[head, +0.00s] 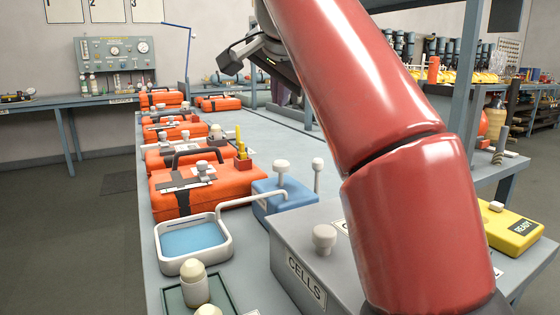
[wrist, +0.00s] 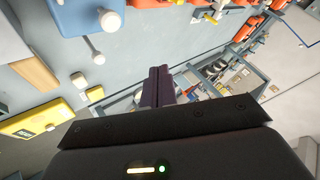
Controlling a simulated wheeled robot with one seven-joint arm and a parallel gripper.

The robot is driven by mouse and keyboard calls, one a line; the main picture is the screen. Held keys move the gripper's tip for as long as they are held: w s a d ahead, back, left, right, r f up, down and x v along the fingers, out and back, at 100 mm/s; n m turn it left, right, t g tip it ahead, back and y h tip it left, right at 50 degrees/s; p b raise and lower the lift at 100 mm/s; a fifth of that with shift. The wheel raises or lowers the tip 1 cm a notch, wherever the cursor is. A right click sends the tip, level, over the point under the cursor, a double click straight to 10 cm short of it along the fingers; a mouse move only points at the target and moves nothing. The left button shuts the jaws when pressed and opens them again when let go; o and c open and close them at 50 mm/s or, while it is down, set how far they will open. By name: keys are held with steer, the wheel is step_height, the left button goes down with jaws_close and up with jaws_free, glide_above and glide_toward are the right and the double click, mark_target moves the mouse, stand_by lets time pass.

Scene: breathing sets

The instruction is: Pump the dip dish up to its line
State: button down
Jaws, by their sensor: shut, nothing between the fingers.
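The dip dish (head: 172,266) is a white-rimmed square tray with blue liquid in it, at lower left in the head view. I cannot make out a line on its wall. To its right is a blue pump box (head: 272,203) with a white-knobbed plunger (head: 282,166), and a white spout pipe runs from it to the dish. The blue box also shows in the wrist view (wrist: 75,18), at top left. My gripper (wrist: 158,72) is shut and empty, in the air away from the pump. In the head view it is partly hidden behind my red arm.
A grey box labelled CELLS (head: 305,280) stands right of the dish. A white-knobbed lever (head: 317,178) is beside the pump. Orange cases (head: 225,183) line the bench's left side behind the dish. A yellow READY box (head: 512,228) is at right. Bare bench lies behind the pump.

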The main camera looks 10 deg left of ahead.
steer(key=shift+f, duration=0.15)
steer(key=b, duration=0.1)
glide_above(281, 164)
step_height(281, 164, down, 7)
steer(key=shift+f, duration=0.1)
steer(key=shift+f+b, duration=0.65)
steer(key=shift+b, duration=0.1)
stand_by(1.7)
steer(key=shift+f+b, duration=0.3)
steer(key=shift+f, duration=0.1)
